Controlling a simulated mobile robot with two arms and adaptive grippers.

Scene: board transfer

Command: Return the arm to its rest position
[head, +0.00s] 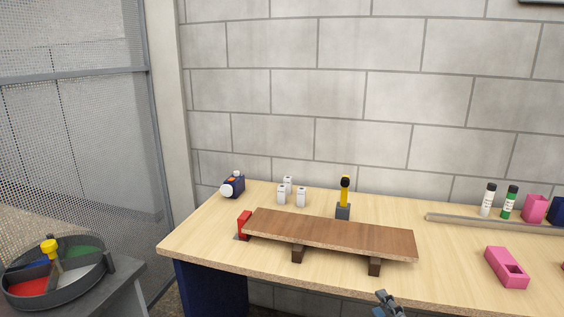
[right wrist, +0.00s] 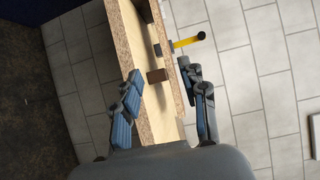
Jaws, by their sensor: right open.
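My right gripper (head: 388,304) shows at the bottom edge of the head view, in front of the table's front edge and apart from everything on it. My left gripper is not in view.
The light wooden table (head: 460,283) holds a yellow-handled tool (head: 345,190) in a stand, white blocks (head: 301,197), a blue device (head: 234,185), a pink block (head: 506,267), a grey rail (head: 480,222) and bottles (head: 488,200). A round divided tray (head: 85,295) stands at left.

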